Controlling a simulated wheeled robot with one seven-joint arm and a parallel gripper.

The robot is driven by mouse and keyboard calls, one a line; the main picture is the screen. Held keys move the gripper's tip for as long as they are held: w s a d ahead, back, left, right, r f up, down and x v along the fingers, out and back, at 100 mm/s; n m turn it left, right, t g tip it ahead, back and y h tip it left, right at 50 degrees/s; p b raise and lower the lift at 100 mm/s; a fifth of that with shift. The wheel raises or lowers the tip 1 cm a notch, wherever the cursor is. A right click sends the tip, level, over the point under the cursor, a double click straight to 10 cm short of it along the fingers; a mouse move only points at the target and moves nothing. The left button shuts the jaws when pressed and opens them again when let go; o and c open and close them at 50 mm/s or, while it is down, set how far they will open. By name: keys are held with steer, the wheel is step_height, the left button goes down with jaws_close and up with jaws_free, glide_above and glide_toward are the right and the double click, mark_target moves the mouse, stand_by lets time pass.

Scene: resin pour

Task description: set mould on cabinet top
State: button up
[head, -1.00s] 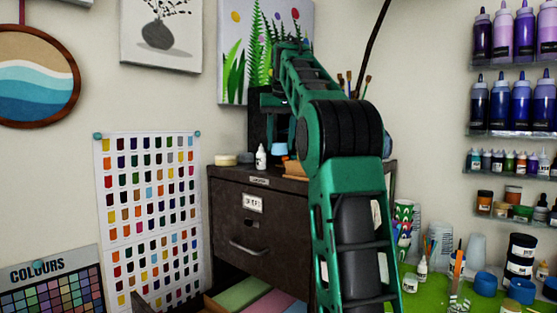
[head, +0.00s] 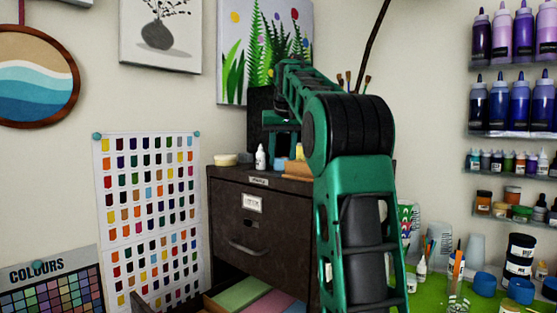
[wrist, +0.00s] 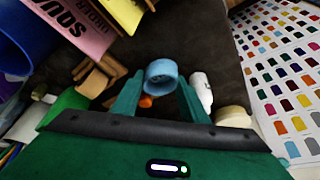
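The mould looks like a small blue cup with an open rim (wrist: 161,75). In the wrist view it sits between the two green fingertips of my gripper (wrist: 160,80), which appear closed on its sides. In the head view the blue mould (head: 281,163) is low at the top of the dark brown filing cabinet (head: 236,222), beside a white bottle. It looks level with the cabinet top, but its underside is hidden, so I cannot tell for certain whether it touches. My arm covers the right part of the cabinet.
On the cabinet top, a white bottle (head: 261,157) and a cream round tub (head: 226,160) stand left of the mould. A wooden piece (head: 298,169) lies to its right. An orange thing (wrist: 146,101) shows near the fingers. An open drawer (head: 240,293) juts out below.

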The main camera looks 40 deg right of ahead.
steer(key=o, duration=0.4)
steer(key=shift+o, duration=0.2)
steer(key=shift+r, duration=0.1)
steer(key=v, duration=0.7)
steer(key=shift+r, duration=0.25)
steer(key=shift+s, duration=0.15)
steer(key=shift+a, duration=0.1)
